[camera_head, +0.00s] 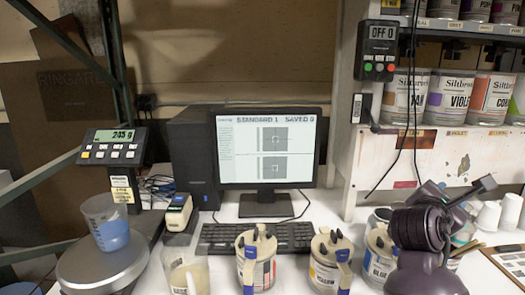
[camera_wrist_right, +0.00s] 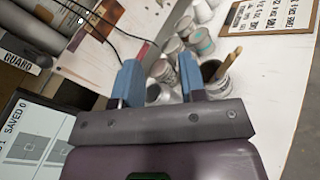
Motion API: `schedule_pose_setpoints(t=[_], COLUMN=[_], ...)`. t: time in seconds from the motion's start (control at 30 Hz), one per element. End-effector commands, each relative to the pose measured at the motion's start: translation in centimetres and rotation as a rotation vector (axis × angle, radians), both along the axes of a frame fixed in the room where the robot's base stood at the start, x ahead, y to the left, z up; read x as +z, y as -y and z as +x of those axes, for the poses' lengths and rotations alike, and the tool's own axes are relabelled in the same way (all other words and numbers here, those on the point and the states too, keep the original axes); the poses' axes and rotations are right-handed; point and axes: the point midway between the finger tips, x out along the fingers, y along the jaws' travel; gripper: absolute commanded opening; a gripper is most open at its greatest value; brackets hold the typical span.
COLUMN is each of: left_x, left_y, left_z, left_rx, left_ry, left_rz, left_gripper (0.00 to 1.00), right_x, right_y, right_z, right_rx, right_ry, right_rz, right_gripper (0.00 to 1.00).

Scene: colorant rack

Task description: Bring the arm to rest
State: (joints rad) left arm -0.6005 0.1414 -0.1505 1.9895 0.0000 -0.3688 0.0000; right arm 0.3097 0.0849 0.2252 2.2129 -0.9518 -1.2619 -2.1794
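My right arm (camera_head: 420,235), dark purple, reaches in at the lower right of the head view, over the bench. In the right wrist view my right gripper (camera_wrist_right: 160,82) shows two blue-tipped fingers standing apart with a gap between them. Nothing is held between them. It is above the bench, pointing toward several small cans and cups; I cannot tell the exact clearance. In the head view its fingertips are hard to make out. My left gripper is not clearly seen in either view.
Colorant cans with blue-handled tops, including the blue one (camera_head: 378,258), stand close beside my right arm. White cups (camera_head: 509,212) and a clipboard (camera_head: 512,262) lie to its right. A monitor (camera_head: 268,150), keyboard (camera_head: 258,237) and scale with a beaker (camera_head: 105,222) are leftward.

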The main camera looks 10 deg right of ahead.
Motion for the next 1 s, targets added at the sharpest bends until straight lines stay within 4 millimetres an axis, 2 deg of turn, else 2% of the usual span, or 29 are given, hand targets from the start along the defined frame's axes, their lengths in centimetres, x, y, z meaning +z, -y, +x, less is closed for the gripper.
schedule_pose_setpoints(t=[0.03,0.27,0.47,0.67,0.8,1.0], left_x=[0.0,0.1,0.1,0.1,0.0,0.0], left_y=[0.2,0.0,0.0,0.0,0.0,-0.1], left_z=[0.1,0.1,0.1,0.0,0.0,-0.1], left_rx=[0.0,0.0,-0.001,0.0,0.0,0.0], left_ry=[0.001,0.002,0.002,0.001,0.0,-0.001], left_rz=[-0.004,0.0,0.001,0.001,0.001,0.001], left_gripper=[0.4,0.4,0.4,0.4,0.4,0.4], right_x=[-1.6,-9.3,-15.7,-21.5,-24.9,-28.0], right_y=[-0.3,-2.3,-4.7,-7.6,-9.9,-13.0], right_z=[-0.4,-2.8,-6.1,-10.6,-14.5,-19.4], right_rx=[0.018,0.065,0.013,-0.144,-0.321,-0.597], right_ry=[0.032,0.227,0.371,0.488,0.558,0.635], right_rz=[0.056,0.422,0.781,1.132,1.355,1.58], right_gripper=[0.38,0.38,0.38,0.38,0.38,0.38])
